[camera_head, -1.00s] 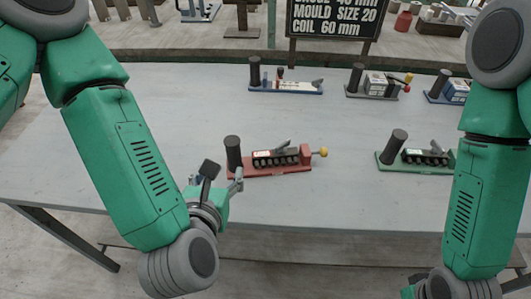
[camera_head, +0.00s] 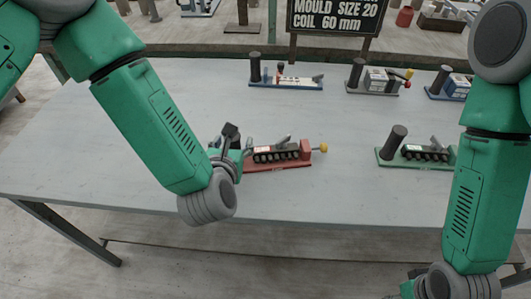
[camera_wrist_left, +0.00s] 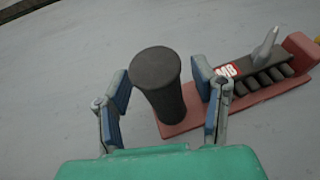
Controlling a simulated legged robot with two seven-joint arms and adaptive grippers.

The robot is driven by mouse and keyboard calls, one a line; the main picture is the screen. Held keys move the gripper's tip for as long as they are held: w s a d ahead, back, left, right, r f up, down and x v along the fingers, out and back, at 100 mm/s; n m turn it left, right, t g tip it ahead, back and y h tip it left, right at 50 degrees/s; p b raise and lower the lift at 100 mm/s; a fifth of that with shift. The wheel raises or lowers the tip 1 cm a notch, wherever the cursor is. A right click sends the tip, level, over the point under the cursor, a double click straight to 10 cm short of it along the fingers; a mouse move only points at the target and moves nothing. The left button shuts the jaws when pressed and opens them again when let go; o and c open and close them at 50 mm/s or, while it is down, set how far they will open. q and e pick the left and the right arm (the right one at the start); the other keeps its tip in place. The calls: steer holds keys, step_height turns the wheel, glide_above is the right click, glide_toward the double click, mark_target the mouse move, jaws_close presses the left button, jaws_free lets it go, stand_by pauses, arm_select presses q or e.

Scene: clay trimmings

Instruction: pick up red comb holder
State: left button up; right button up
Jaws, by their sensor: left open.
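The red comb holder (camera_head: 283,165) lies on the grey table, a red base with a dark toothed comb, a grey lever and a yellow knob at its right end. In the left wrist view its red base (camera_wrist_left: 196,121) carries a dark upright post (camera_wrist_left: 157,80) at its left end. In the left wrist view the open fingers of my left gripper (camera_wrist_left: 163,105) stand on either side of the post, with gaps visible. My right gripper is largely cut off at the head view's bottom edge.
A green holder (camera_head: 418,158) stands to the right. Blue-based (camera_head: 286,83) and grey-based (camera_head: 373,88) holders stand along the back, with another at the far right. A black sign (camera_head: 335,16) stands behind the table. The table's left part is clear.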

arm_select(q)
steer(key=shift+c, duration=0.4)
steer(key=shift+d, duration=0.1)
jaws_close()
steer(key=shift+r, duration=0.1)
step_height(320, 180, up, 9)
steer(key=shift+f+p, duration=0.1)
steer(key=shift+p, duration=0.25)
steer(key=shift+r, duration=0.25)
steer(key=shift+f+b, duration=2.85)
steer(key=shift+f, duration=0.1)
steer(key=shift+f, duration=0.1)
